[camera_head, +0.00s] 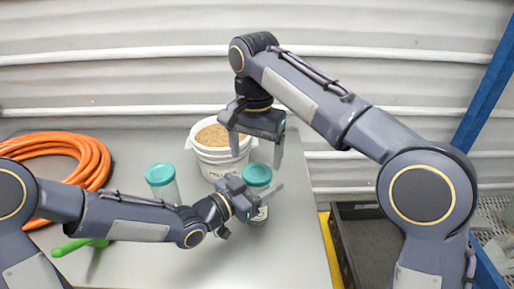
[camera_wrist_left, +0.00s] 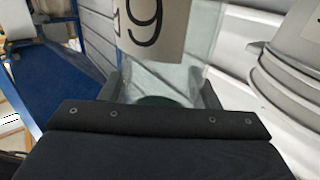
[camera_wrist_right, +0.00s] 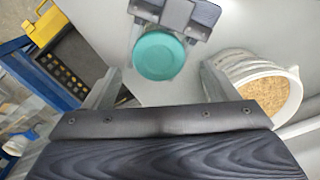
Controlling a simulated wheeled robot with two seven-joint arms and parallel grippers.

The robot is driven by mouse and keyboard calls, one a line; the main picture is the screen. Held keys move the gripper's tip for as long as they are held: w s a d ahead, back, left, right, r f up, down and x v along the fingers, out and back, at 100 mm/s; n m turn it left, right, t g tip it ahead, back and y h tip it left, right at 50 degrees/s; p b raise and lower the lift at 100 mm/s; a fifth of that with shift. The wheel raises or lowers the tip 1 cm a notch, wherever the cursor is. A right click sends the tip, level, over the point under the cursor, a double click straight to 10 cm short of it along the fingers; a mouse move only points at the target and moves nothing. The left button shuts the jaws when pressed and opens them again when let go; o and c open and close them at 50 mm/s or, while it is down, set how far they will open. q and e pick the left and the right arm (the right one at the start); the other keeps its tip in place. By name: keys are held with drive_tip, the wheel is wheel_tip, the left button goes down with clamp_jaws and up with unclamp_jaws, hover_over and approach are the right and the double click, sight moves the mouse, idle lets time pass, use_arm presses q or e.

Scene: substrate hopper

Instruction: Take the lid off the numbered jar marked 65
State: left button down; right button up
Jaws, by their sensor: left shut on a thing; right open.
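A clear jar with a teal lid (camera_head: 258,175) stands on the grey table, and my left gripper (camera_head: 256,197) is shut around its body. In the left wrist view the jar (camera_wrist_left: 190,45) appears upside down; its white label shows one digit that reads as 6 when turned, with the other only partly visible. My right gripper (camera_head: 256,160) is open above the lid, pointing down. In the right wrist view the lid (camera_wrist_right: 158,56) lies beyond and between the open fingers, not touched. A second teal-lidded jar (camera_head: 160,174) stands to the left, its lower part hidden by my left arm.
An orange hose (camera_head: 88,152) is coiled at the back left. A green-handled tool (camera_head: 78,246) lies at the front left. A dark crate (camera_head: 350,250) is beyond the table's right edge. The table's front middle is clear.

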sight(258, 171)
drive_tip(key=m, duration=0.1)
drive_tip(key=r+m, duration=0.1)
drive_tip(key=m, duration=0.1)
drive_tip(key=shift+a+m, duration=0.1)
drive_tip(key=shift+m, duration=0.2)
drive_tip(key=m, duration=0.1)
drive_tip(key=r+m, duration=0.1)
drive_tip(key=m, duration=0.2)
drive_tip(key=shift+d+r+m, duration=0.25)
drive_tip(key=shift+r+m, duration=0.05)
drive_tip(key=shift+r, duration=0.05)
drive_tip(key=shift+f, duration=3.9)
drive_tip(key=shift+c, duration=0.4)
drive_tip(key=c, duration=0.9)
drive_tip(key=n, duration=0.4)
drive_tip(key=shift+c, duration=0.2)
drive_tip(key=n, duration=0.6)
drive_tip(key=shift+w, duration=0.1)
